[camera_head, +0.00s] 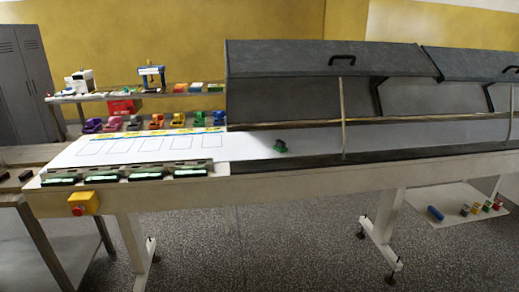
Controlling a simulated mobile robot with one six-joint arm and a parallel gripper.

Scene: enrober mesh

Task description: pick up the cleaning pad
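A small dark block with a green base (280,147) sits on the pale belt (240,146) of the long machine, just inside the raised grey hood. It may be the cleaning pad, but it is too small to tell for sure. Nothing visible touches it. My gripper is not in view.
The grey hood (322,61) overhangs the belt behind. A white sheet with outlined boxes (150,148) lies left of the block, with several dark-and-green units (146,174) along the front edge. A yellow box with a red button (83,203) is on the front. The floor ahead is clear.

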